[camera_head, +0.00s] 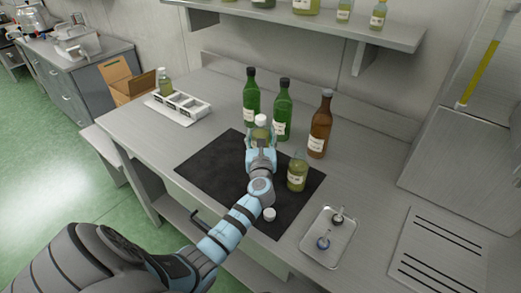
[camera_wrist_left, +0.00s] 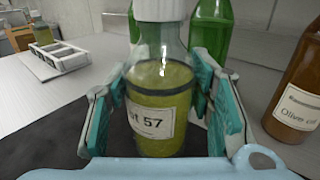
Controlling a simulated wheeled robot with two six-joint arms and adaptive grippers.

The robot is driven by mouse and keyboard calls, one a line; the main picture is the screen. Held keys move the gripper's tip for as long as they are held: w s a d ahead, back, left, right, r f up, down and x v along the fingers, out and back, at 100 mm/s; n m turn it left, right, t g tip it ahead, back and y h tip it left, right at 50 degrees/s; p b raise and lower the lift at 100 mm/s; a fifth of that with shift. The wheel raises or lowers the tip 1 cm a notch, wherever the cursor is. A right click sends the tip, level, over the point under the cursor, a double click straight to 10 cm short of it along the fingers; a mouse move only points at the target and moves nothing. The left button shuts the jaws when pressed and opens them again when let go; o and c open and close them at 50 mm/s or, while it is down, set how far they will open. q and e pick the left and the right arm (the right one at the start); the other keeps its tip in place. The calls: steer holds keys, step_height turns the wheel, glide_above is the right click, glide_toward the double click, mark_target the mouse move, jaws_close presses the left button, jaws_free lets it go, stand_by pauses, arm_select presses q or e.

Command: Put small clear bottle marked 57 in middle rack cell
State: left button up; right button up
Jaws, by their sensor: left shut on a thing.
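The small clear bottle marked 57 (camera_wrist_left: 158,108) has yellow-green oil, a white cap and a label ending in "57". My left gripper (camera_head: 261,150) is shut around it, with a teal finger on each side in the left wrist view (camera_wrist_left: 160,110). The bottle (camera_head: 260,134) stands upright; I cannot tell whether it touches the dark mat (camera_head: 207,165). The white rack (camera_head: 180,110) lies on the table to the left, with cells in a row. A small oil bottle (camera_head: 165,82) is at its far end. The middle cell looks empty. My right gripper is not in view.
Two green bottles (camera_head: 283,112) (camera_head: 250,98) and a brown bottle (camera_head: 320,128) stand behind the held bottle. A small oil bottle (camera_head: 297,175) and a white cap (camera_head: 269,214) are near my arm. A metal tray (camera_head: 328,254) lies at right. The table between mat and rack is clear.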

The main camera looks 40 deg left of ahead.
arm_select(q)
steer(key=shift+w+f, duration=0.1)
steer(key=shift+f, duration=1.2)
steer(key=shift+b, duration=0.3)
steer(key=shift+f, duration=0.3)
steer(key=o, duration=1.5)
steer(key=shift+r, duration=0.1)
